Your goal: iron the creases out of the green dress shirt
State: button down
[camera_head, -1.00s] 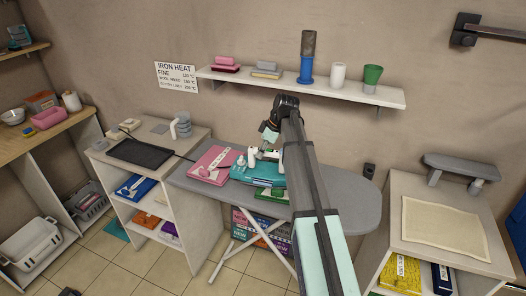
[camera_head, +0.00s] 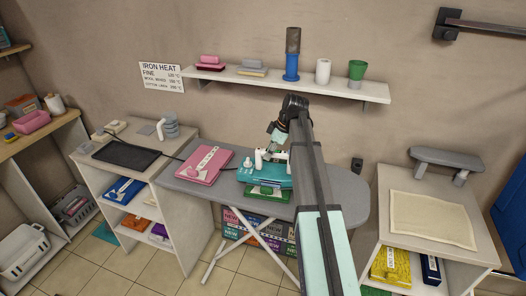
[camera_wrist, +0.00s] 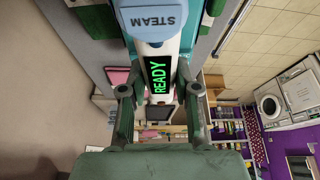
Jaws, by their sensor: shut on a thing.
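The teal iron (camera_head: 262,176) with a white handle stands over the green dress shirt (camera_head: 268,193) on the grey ironing board (camera_head: 335,190). It covers most of the shirt, and only the front part of the shirt shows in the head view. Whether the soleplate touches the cloth I cannot tell. My gripper (camera_head: 277,152) is shut on the iron's handle. In the wrist view my gripper's fingers (camera_wrist: 158,90) clasp the handle, whose display reads READY; the blue STEAM button (camera_wrist: 162,17) is above. Green cloth (camera_wrist: 98,20) shows beside the iron there. Creases are not discernible.
A folded pink shirt (camera_head: 205,165) lies left of the iron on the board. A black mat (camera_head: 126,154) is on the left cabinet. A wall shelf (camera_head: 340,92) holds several items above. A cream cloth (camera_head: 432,219) covers the right cabinet. The board's right end is clear.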

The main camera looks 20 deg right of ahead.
aim_at(279, 152)
jog(key=shift+s+d, duration=0.45)
jog(key=shift+d, duration=0.3)
jog(key=shift+s+d, duration=0.45)
jog(key=shift+d, duration=0.25)
jog(key=shift+w+a+f+b, duration=0.1)
jog(key=shift+w+a, duration=0.8)
jog(key=shift+a, duration=0.55)
jog(key=shift+w+a+b, duration=0.1)
jog(key=shift+w+a, duration=0.75)
jog(key=shift+a, duration=0.55)
jog(key=shift+w+a+f+b, duration=0.1)
jog(key=shift+w+a, duration=0.8)
jog(key=shift+a, duration=0.55)
jog(key=shift+r, duration=0.15)
jog(key=shift+w+r+p, duration=0.15)
jog(key=shift+r+p, duration=0.15)
jog(key=shift+d+r+p, duration=0.1)
jog(key=shift+r+p, duration=0.75)
jog(key=shift+r, duration=1.45)
